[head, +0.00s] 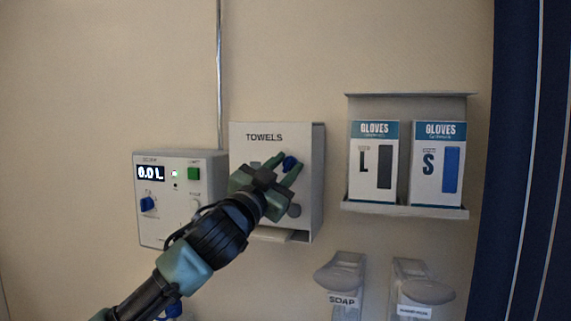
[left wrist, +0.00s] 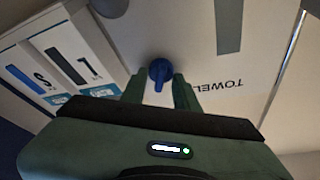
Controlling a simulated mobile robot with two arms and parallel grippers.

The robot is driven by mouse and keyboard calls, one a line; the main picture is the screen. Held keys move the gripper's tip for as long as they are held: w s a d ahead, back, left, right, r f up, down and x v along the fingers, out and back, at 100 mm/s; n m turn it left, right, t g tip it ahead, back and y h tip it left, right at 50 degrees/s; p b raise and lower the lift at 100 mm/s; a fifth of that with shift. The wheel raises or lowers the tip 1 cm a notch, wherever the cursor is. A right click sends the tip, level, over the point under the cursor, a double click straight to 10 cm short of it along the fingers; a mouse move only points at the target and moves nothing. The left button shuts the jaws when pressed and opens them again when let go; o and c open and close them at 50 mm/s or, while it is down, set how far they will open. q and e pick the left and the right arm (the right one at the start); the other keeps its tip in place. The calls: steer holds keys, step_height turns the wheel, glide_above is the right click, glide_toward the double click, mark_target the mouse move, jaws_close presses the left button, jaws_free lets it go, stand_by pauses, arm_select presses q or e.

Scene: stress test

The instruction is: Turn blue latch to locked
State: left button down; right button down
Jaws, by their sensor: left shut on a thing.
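The blue latch (head: 290,163) is on the front of the white towel dispenser (head: 313,140), below the word TOWELS. In the left wrist view the latch (left wrist: 160,70) has a round hub and a short lever pointing to the bottom of the picture. My left gripper (head: 284,163) is at the latch, with one green finger on each side of it, shut on it. The fingers also show in the left wrist view (left wrist: 159,91). Part of the dispenser front is hidden behind my left arm. My right gripper is in neither view.
A control box (head: 178,224) with a display, green button and blue knob (head: 148,204) is left of the dispenser. A glove shelf (head: 404,209) holds two boxes on the right. Soap (head: 345,272) and another dispenser (head: 424,290) are below.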

arm_select(q)
steer(key=shift+a+r+m+g+h+p, duration=0.1)
steer(key=shift+r+m+g+h+p, duration=0.2)
steer(key=shift+m+p, duration=0.5)
steer(key=m, duration=0.2)
steer(key=shift+m+g+p, duration=0.3)
steer(key=shift+g+p, duration=0.05)
steer(key=shift+g, duration=0.05)
steer(key=m+g, duration=0.1)
steer(key=m, duration=0.2)
steer(key=m+g+h, duration=0.1)
steer(key=m, duration=0.2)
steer(key=shift+g, duration=0.3)
steer(key=shift+f+m+g+y, duration=0.1)
steer(key=shift+m+g+y, duration=0.35)
steer(key=shift+m, duration=1.65)
steer(key=shift+g+h, duration=0.25)
steer(key=shift+g, duration=0.1)
steer(key=c, duration=1.1)
jaws_free()
steer(key=shift+o, duration=0.2)
